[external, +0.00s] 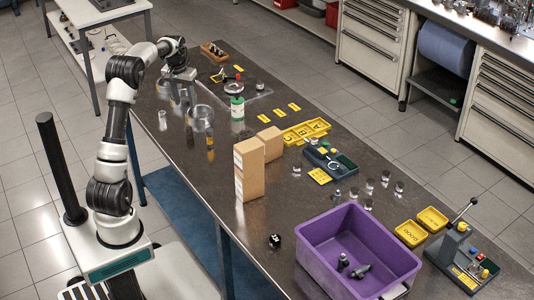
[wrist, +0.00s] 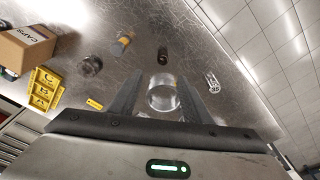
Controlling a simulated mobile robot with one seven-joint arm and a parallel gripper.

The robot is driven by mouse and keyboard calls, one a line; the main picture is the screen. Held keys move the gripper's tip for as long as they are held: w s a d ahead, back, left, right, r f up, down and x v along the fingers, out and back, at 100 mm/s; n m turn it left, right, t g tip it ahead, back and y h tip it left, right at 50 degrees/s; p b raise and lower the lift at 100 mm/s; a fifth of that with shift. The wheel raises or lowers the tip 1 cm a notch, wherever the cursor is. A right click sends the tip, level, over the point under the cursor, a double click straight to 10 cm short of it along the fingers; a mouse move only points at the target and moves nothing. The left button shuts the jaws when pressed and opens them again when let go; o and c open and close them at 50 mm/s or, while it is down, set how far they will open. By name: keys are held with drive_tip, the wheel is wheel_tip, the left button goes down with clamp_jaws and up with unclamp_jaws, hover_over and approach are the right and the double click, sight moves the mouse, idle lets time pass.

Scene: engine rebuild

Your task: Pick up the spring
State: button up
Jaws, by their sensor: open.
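My gripper (wrist: 162,88) points down over the table, its two fingers spread apart; in the external view my gripper (external: 182,98) is above the far left part of the table. Between the fingers in the wrist view appears a clear round cylinder (wrist: 163,96); I cannot tell whether it is at finger height, and no grip on it shows. A small silvery, coil-like piece, which looks like the spring (wrist: 211,82), lies right of the right finger, apart from it, near the table edge. In the external view the spring is too small to tell for sure.
Cardboard boxes (external: 249,170), a green-labelled container (external: 237,109), yellow trays (external: 306,132) and a purple bin (external: 317,271) stand on the table (external: 205,185).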

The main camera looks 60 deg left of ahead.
hover_over(189, 129)
drive_tip(key=d, duration=0.2)
drive_tip(key=f, duration=1)
drive_tip(key=shift+s+f+b, duration=0.3)
drive_tip(key=f, duration=0.2)
drive_tip(key=a+f, duration=0.1)
drive_tip(key=f, duration=0.1)
drive_tip(key=shift+f, duration=0.15)
drive_tip(key=shift+w+f, duration=0.1)
drive_tip(key=shift+f, duration=0.4)
drive_tip(key=shift+c, duration=0.4)
clamp_jaws()
